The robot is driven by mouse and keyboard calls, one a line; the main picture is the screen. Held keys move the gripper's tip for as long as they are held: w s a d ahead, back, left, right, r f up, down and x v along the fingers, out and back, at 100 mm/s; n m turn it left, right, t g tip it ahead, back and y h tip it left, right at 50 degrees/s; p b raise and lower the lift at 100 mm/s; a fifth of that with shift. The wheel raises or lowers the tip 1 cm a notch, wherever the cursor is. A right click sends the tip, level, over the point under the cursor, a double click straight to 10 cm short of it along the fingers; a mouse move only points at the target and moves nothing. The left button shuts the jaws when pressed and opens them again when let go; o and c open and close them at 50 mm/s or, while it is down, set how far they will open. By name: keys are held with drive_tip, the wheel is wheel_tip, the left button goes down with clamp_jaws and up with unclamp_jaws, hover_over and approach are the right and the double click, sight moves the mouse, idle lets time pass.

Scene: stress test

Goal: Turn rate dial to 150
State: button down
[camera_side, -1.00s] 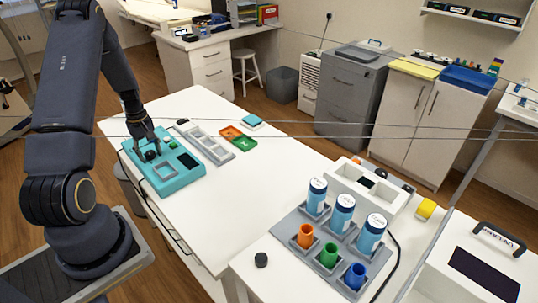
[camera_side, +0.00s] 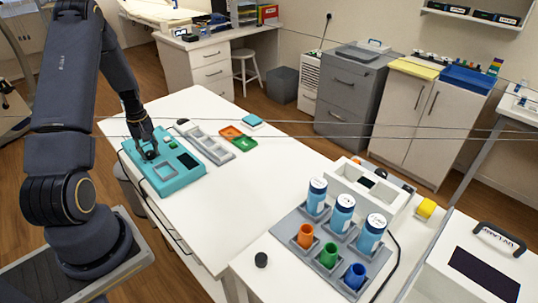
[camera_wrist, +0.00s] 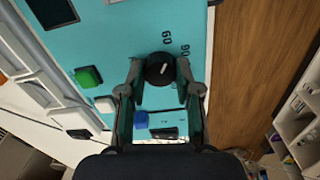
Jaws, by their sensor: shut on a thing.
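The rate dial (camera_wrist: 158,69) is a round black knob with a white pointer mark, on a turquoise device. In the wrist view my gripper (camera_wrist: 160,76) has one finger on each side of the knob and is shut on it. The pointer tilts slightly right of straight up in that view. Printed numbers (camera_wrist: 176,44) stand beyond the knob, small and turned, hard to read for certain. In the side view the turquoise device (camera_side: 181,180) lies at the left end of the white table, with my gripper (camera_side: 149,151) down on it; the fingers mostly hide the dial.
The device carries a green button (camera_wrist: 88,77), a blue button (camera_wrist: 141,119) and a dark screen (camera_wrist: 52,10). A grey tray (camera_side: 208,145) and an orange-green tray (camera_side: 238,138) lie beside it. Blue-labelled bottles (camera_side: 342,214) and coloured cups stand in a rack at right.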

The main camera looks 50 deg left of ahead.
drive_tip(key=m, duration=1.1)
drive_tip(key=shift+m, duration=0.4)
drive_tip(key=m, duration=1.1)
drive_tip(key=shift+m, duration=0.4)
drive_tip(key=c, duration=0.8)
unclamp_jaws()
